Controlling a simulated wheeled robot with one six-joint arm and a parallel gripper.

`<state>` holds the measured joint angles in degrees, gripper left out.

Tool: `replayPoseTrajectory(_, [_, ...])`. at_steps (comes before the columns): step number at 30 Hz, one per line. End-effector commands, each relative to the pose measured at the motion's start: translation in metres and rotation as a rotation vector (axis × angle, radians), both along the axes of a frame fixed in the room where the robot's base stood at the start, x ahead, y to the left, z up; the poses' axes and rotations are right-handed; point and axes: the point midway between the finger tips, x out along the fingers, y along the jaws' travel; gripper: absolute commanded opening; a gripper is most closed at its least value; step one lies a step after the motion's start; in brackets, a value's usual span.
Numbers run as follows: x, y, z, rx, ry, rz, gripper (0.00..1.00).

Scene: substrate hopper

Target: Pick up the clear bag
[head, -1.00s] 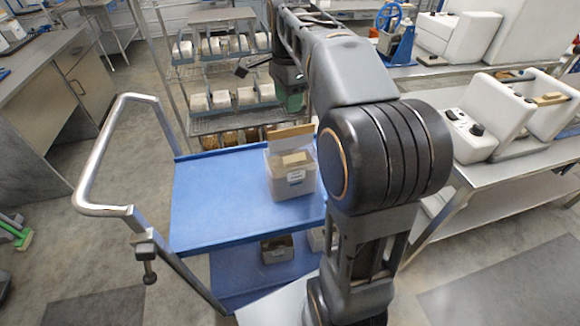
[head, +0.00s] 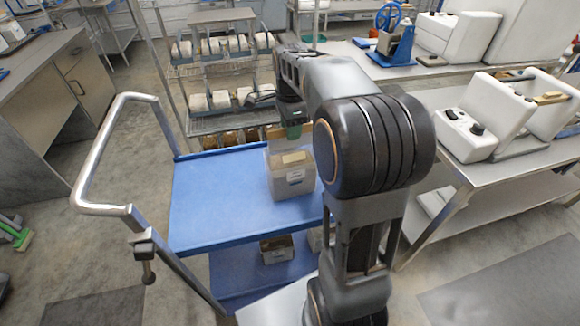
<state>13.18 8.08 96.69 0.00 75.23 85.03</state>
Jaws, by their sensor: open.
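A clear, box-shaped bag or container (head: 289,181) with tan contents and a white label stands upright on the blue cart's top shelf (head: 215,195). It is the only clear thing I can make out that could be the clear bag. My gripper (head: 293,131) is just above and behind its top edge, pointing down, with a green part at its end. The gripper is open and holds nothing that I can see. Its fingertips are partly hidden, so I cannot tell whether they touch the bag.
The cart has a metal push handle (head: 103,207) at left and a lower shelf with small boxes (head: 276,249). A wire rack (head: 222,125) with white bins stands behind. A steel bench (head: 500,185) with white machines is at right. The cart top's left half is clear.

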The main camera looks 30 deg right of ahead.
Motion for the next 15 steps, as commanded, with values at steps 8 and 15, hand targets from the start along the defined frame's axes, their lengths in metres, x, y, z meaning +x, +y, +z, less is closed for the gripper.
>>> replayPoseTrajectory(8, [0.000, -0.001, -0.027, 0.000, 0.002, 0.000, 0.44])
replayPoseTrajectory(15, [0.000, -0.001, -0.029, 0.000, 0.000, 0.000, 0.44])
